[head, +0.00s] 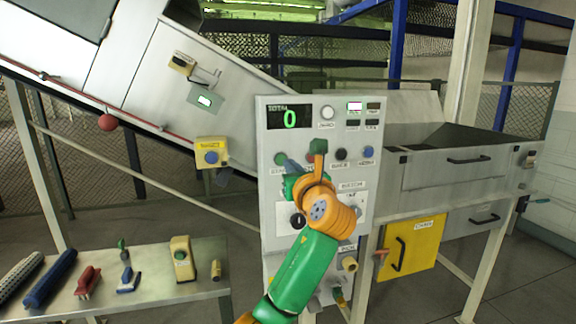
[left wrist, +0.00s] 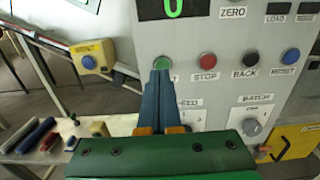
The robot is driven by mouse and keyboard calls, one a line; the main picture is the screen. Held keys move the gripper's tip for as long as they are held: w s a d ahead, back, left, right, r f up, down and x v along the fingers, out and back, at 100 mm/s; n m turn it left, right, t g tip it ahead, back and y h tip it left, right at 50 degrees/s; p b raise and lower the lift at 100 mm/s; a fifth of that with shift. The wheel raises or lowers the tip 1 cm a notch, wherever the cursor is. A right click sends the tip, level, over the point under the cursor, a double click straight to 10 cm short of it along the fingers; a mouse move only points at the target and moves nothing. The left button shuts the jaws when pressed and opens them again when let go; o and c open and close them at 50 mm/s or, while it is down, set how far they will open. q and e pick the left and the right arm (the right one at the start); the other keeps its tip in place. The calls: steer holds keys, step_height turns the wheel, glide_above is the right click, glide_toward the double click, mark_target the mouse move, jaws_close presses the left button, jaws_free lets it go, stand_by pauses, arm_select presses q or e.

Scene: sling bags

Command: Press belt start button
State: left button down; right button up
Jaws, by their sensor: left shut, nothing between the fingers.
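The grey control panel (head: 383,112) stands upright in front of me, with a row of round buttons. The green button (head: 280,158) is at the left end of that row; it also shows in the left wrist view (left wrist: 163,62). My left gripper (head: 289,164) is shut and empty, its blue fingers together. In the left wrist view the fingertips (left wrist: 161,68) lie just below and partly over the green button, hiding its label. I cannot tell whether they touch it. My right gripper is not in view.
Right of the green button are a red STOP button (left wrist: 208,60), a black BACK button (left wrist: 251,57) and a blue RESET button (left wrist: 291,55). The display (head: 289,117) reads 0. A yellow box with a blue button (head: 211,157) is at the left. Brushes and tools lie on a bench (head: 140,299).

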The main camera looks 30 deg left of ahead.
arm_select(q)
steer(key=b+v, duration=0.1)
steer(key=v, duration=0.3)
steer(key=f+b+v, duration=0.1)
steer(key=shift+s+d+b, duration=0.15)
steer(key=shift+d+b, duration=0.15)
steer(key=shift+d, duration=0.05)
steer(key=shift+s+d+r, duration=0.1)
